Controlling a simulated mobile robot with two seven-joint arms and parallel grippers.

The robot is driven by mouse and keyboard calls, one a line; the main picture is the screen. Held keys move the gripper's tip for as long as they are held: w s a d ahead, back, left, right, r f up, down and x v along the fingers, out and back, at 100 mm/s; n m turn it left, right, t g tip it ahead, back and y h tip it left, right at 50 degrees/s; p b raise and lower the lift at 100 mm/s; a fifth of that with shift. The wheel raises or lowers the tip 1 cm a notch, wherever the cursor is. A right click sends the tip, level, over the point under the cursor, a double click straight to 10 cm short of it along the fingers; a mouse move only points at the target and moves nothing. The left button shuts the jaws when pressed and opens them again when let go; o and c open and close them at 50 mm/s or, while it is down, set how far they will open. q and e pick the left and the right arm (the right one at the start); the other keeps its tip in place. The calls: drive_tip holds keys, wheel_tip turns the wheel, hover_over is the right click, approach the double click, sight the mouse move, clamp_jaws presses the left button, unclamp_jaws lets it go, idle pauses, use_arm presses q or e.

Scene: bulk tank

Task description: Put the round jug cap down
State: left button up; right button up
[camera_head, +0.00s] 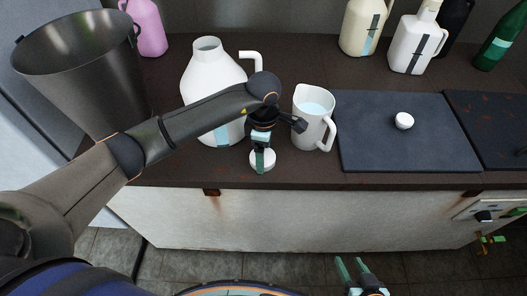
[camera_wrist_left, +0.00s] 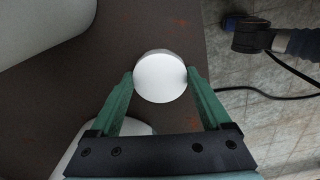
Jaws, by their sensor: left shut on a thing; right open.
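A white round jug cap (camera_wrist_left: 160,77) is between the green fingers of my left gripper (camera_wrist_left: 160,80), which is shut on its sides. In the head view the cap (camera_head: 268,157) shows partly behind the left gripper (camera_head: 262,160), near the counter's front edge. I cannot tell whether it touches the counter. A large white jug (camera_head: 207,75) with an uncapped mouth stands behind my left arm, which hides part of it. My right gripper (camera_head: 357,270) is open and empty, low in front of the cabinet.
A white pitcher (camera_head: 306,128) holding pale liquid stands just right of the left gripper. Another white round cap (camera_head: 404,120) lies on a dark mat (camera_head: 375,150). A metal bucket (camera_head: 78,85) is at the left. Several bottles stand at the back. Some counter (camera_head: 185,165) is bare along the front.

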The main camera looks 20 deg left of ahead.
use_arm(q)
drive_tip(key=shift+f, duration=0.15)
drive_tip(key=o, duration=1.1)
drive_tip(key=shift+r, duration=0.25)
drive_tip(key=shift+w+r, duration=0.1)
drive_tip(key=shift+r, duration=0.25)
wheel_tip(320, 180, up, 11)
drive_tip(key=shift+r, duration=0.15)
